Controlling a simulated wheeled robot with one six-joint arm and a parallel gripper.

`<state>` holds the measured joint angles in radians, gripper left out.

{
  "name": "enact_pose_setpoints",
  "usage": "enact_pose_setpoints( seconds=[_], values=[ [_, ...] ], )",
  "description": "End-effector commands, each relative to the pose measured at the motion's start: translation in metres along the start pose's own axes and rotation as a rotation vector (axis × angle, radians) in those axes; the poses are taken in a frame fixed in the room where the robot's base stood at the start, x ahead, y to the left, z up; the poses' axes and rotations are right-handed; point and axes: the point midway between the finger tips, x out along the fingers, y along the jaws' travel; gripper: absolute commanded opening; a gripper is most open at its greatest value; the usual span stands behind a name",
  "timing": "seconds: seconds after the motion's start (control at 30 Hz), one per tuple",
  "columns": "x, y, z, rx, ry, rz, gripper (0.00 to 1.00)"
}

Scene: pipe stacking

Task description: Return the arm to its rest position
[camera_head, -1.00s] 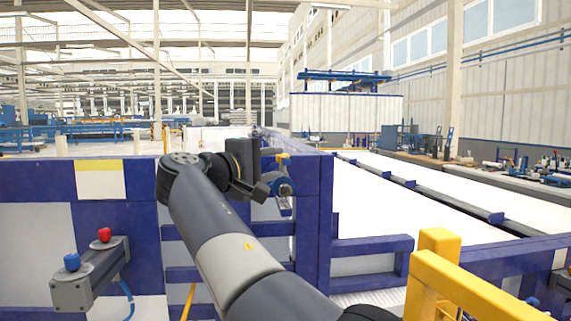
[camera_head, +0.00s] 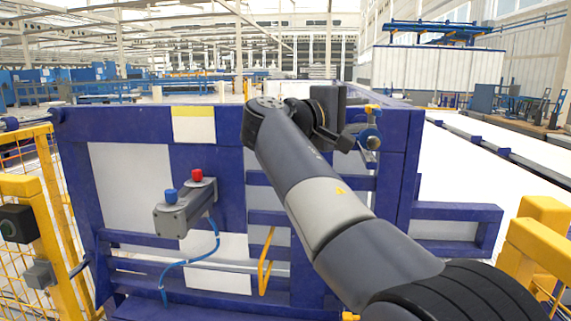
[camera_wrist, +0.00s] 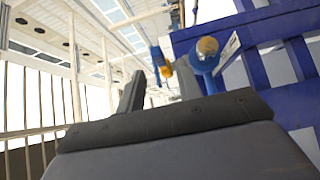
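My arm rises from the lower right of the head view and bends at a dark joint near the top of the blue frame. My gripper (camera_head: 335,130) is at its end, in front of the frame's upper right part. In the wrist view my gripper (camera_wrist: 160,85) shows two separated fingers with nothing seen held between them. A blue and yellow fitting (camera_wrist: 206,55) appears just beyond the right finger; I cannot tell whether they touch. The fitting also shows in the head view (camera_head: 373,142), right of the gripper.
The blue frame (camera_head: 130,125) stands close ahead. A control box with red and blue buttons (camera_head: 187,208) is mounted on it. Yellow mesh fencing (camera_head: 28,190) is at the left, and yellow posts (camera_head: 545,212) are at the right. A white floor lane (camera_head: 465,165) lies beyond.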

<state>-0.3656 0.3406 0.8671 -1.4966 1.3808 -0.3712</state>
Motion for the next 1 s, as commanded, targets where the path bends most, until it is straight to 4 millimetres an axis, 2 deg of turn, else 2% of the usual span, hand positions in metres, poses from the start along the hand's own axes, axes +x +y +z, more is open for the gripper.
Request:
enact_pose_setpoints(
  seconds=[0.2, 0.47, 1.0],
  values=[
    [0.045, 0.001, 0.001, -0.001, -0.005, 0.000, 0.34],
    [0.082, 0.001, 0.001, 0.001, -0.001, 0.000, 0.34],
    [0.083, 0.001, 0.001, 0.000, 0.033, -0.002, 0.34]
  ],
)
